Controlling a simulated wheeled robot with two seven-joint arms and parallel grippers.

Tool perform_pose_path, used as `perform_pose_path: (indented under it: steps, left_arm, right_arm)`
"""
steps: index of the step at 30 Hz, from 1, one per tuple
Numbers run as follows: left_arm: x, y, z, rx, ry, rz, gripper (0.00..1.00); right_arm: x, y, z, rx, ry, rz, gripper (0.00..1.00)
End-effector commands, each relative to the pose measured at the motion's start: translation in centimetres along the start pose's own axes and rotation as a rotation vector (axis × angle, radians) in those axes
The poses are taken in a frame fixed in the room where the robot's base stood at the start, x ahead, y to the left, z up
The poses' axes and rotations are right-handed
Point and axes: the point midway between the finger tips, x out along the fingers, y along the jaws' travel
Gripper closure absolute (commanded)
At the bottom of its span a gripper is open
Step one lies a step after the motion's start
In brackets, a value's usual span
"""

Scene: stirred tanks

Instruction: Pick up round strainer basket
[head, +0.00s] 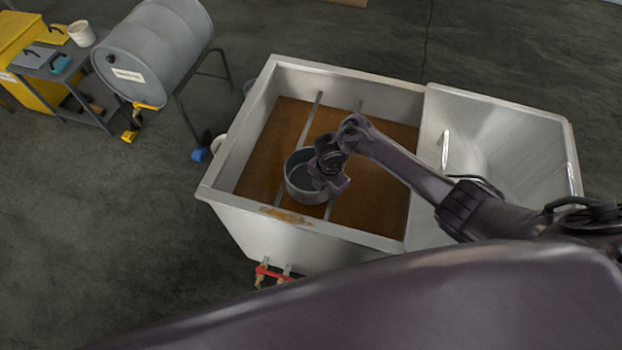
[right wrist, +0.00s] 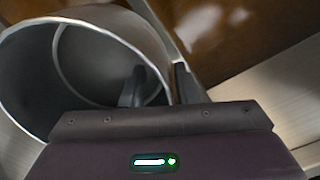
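The round strainer basket (head: 296,187) is a grey metal cylinder, open at the top. It sits in the left basin of a steel tank (head: 236,150), among brown liquid and over two thin bars. My right gripper (head: 325,178) is at the basket's right side. In the right wrist view, the basket (right wrist: 95,60) fills the left, and the right gripper (right wrist: 160,88) has one finger inside its wall and one outside. A gap shows between the fingers, so it looks open around the wall. The fingertips are partly hidden in the head view. My left gripper is not in view.
A steel drainboard or lid (head: 500,140) adjoins the basin on the right. Red-handled valves (head: 272,273) stick out below the tank's front.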

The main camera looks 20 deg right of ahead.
Motion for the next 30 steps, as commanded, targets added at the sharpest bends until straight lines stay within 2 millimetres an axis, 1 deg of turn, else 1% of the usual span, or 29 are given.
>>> perform_pose_path:
  steps: [2,5,11,16,24,28,30]
  left_arm:
    - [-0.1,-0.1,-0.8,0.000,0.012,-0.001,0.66]
    - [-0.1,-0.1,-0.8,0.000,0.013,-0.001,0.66]
    - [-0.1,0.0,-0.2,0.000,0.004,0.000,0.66]
    - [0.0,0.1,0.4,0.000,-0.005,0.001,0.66]
    - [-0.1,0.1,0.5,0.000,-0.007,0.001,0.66]
    - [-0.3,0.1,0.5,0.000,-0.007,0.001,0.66]
    - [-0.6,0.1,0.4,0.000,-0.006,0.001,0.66]
  right_arm:
    - [0.0,0.0,0.0,0.000,0.000,0.000,0.72]
    - [0.0,0.0,0.0,0.000,0.000,0.000,0.73]
    - [0.0,0.0,0.0,0.000,0.000,0.000,1.00]
    - [-0.1,0.0,0.0,0.000,0.000,0.000,1.00]
    - [-0.2,0.0,0.0,0.000,0.000,0.001,1.00]
    - [-0.8,0.1,0.0,-0.001,0.001,0.001,1.00]
    - [-1.5,0.1,0.0,0.000,0.000,0.001,1.00]
